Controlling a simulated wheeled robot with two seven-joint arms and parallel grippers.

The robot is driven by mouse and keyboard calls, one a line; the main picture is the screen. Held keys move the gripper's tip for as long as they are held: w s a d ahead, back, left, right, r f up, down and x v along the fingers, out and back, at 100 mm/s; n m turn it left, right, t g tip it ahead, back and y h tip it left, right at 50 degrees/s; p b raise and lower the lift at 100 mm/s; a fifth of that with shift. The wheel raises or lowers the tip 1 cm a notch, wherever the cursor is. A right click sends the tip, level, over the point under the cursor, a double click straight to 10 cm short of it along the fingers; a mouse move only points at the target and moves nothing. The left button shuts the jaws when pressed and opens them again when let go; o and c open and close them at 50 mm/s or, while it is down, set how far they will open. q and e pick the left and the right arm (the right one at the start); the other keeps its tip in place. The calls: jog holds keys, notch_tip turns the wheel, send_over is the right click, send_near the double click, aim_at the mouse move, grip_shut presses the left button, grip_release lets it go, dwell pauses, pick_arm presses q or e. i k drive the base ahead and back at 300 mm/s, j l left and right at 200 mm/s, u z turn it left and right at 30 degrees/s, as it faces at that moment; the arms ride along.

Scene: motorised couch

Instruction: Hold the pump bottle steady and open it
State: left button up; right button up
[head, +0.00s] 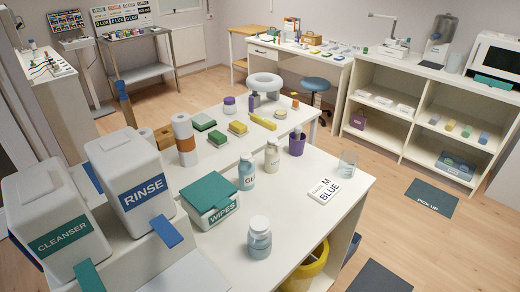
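No gripper shows in the head view. No bottle here clearly shows a pump head, so I cannot tell which one is the pump bottle. A pale cream bottle with a narrow top (272,157) stands upright on the white table (330,217). A clear blue-tinted bottle with a white cap and a partly readable label (247,172) stands upright to its left. A wider blue-tinted jar with a white lid (260,238) stands near the front edge. Nothing is seen touching these bottles.
Large CLEANSER (55,228) and RINSE (130,182) dispensers stand at left. A teal WIPES box (210,198), purple cup (297,143), white MUG BLUE-like card (324,190) and clear glass (348,162) surround the bottles. A yellow bin (308,272) is below. Bare tabletop lies right of the jar.

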aim_at(261, 249)
jog(key=k+j+z, duration=0.3)
jog(key=k, duration=0.25)
jog(key=k+j+z, duration=0.25)
jog(key=j, duration=0.25)
jog(key=k+j+z, duration=0.2)
jog(key=k+j, duration=0.2)
